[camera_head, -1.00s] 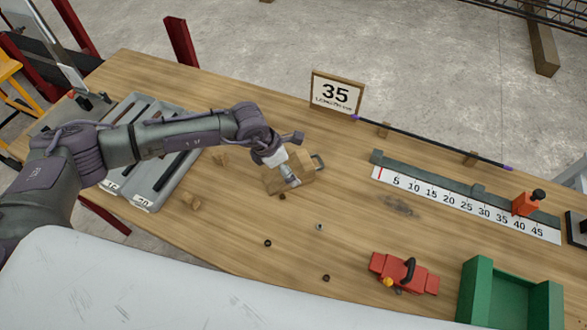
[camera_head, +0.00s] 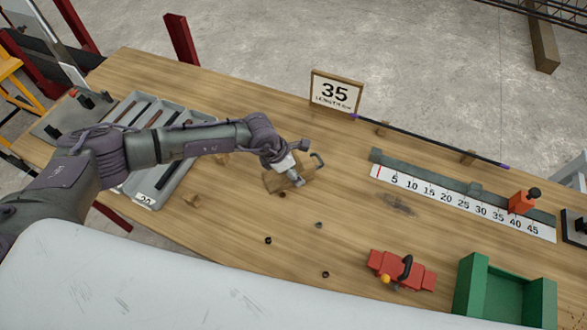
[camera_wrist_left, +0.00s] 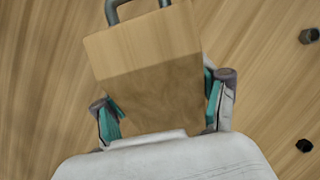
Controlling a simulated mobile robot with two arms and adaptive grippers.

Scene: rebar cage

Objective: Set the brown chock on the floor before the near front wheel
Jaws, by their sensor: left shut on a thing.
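The brown chock (camera_head: 273,181) is a wooden wedge-like block with a dark metal handle at one end. It is over the wooden table, partly hidden by my left gripper (camera_head: 292,177). In the left wrist view the chock (camera_wrist_left: 145,62) sits between the teal-padded fingers of my left gripper (camera_wrist_left: 163,110), which are shut on its two sides. I cannot tell whether its underside touches the table. No wheel is in view. My right gripper is not in view.
The table (camera_head: 215,230) also bears a grey slotted tray (camera_head: 158,190), several small dark nuts, a red clamp-like tool (camera_head: 385,268), a green bin (camera_head: 465,290), a numbered ruler (camera_head: 465,205), a black rod (camera_head: 430,140) and a "35" sign (camera_head: 335,92). Bare concrete floor (camera_head: 400,45) lies beyond.

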